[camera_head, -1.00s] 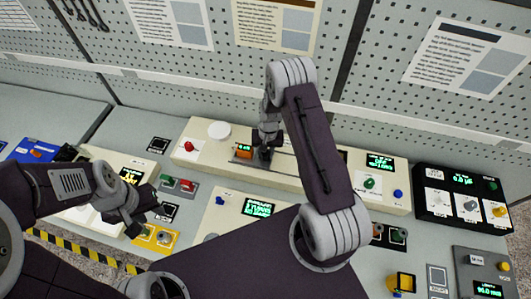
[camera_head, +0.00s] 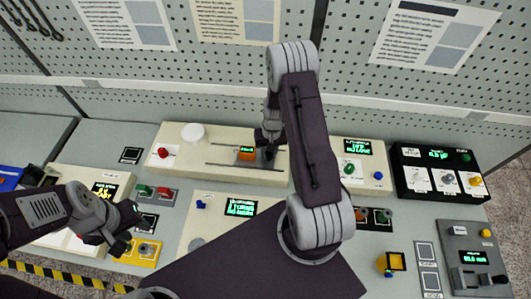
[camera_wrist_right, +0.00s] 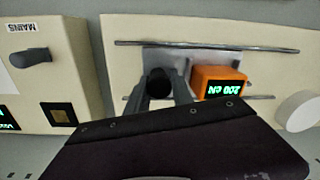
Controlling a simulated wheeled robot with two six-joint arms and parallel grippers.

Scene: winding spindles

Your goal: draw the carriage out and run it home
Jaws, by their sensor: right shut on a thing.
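The carriage is a grey plate (camera_wrist_right: 168,60) with an orange display block (camera_head: 247,153) and a dark round knob (camera_wrist_right: 160,82). It sits on two thin rails (camera_head: 218,144) along the cream machine (camera_head: 225,181). In the right wrist view the orange block (camera_wrist_right: 218,82) reads about 200 cN. My right gripper (camera_head: 267,152) is shut on the knob; its fingers (camera_wrist_right: 163,98) stand either side of it in the wrist view. My left gripper (camera_head: 127,230) is open and empty, above the bench near the yellow panel. Part of the right rails is hidden behind my right arm.
A white disc (camera_head: 193,133) and red button (camera_head: 163,152) lie left of the rails. A MAINS box (camera_wrist_right: 48,65) stands close beside the machine. A black control box (camera_head: 438,172) is at the right. A pegboard wall rises behind.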

